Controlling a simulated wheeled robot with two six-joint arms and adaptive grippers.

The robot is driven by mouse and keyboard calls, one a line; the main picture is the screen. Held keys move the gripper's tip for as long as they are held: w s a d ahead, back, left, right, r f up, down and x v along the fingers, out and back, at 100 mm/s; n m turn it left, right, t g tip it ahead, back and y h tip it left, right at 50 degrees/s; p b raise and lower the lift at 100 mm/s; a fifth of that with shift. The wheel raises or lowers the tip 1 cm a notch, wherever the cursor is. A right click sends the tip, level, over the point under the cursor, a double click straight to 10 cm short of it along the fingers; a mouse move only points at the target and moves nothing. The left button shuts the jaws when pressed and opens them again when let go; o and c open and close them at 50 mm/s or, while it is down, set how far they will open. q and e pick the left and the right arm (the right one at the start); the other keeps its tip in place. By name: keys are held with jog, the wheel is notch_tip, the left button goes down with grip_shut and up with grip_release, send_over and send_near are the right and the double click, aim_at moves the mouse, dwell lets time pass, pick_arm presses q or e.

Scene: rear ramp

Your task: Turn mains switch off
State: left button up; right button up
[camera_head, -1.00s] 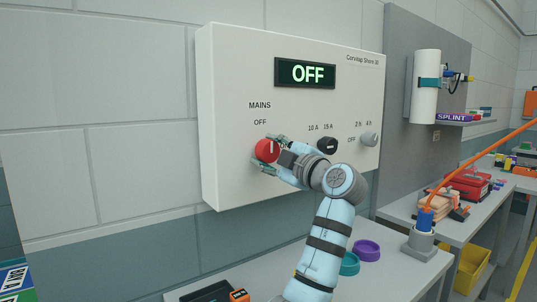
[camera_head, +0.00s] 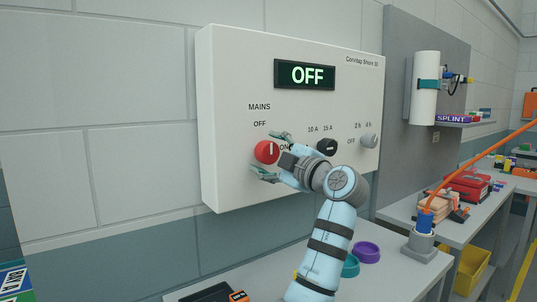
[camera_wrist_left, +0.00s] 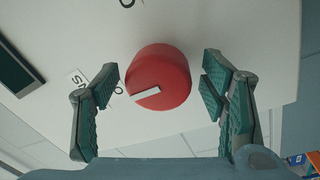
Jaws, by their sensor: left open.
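The red mains switch (camera_head: 266,152) is a round knob on the white charger panel (camera_head: 230,70). Its white mark points up toward the OFF label in the head view. The panel display (camera_head: 305,74) reads OFF in green. My left gripper (camera_head: 271,155) is open in front of the knob, one finger above it and one below. In the left wrist view the red knob (camera_wrist_left: 160,78) lies between the spread teal fingers (camera_wrist_left: 160,90), with a gap on both sides. My right gripper is not in view.
A black current knob (camera_head: 327,147) and a grey timer knob (camera_head: 369,140) sit to the right on the panel. Below is a grey table with a teal ring (camera_head: 350,265) and a purple ring (camera_head: 366,251). Plain wall is to the left.

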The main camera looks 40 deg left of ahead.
pick_arm(q)
jog(key=v, duration=1.1)
jog(key=shift+d, duration=0.35)
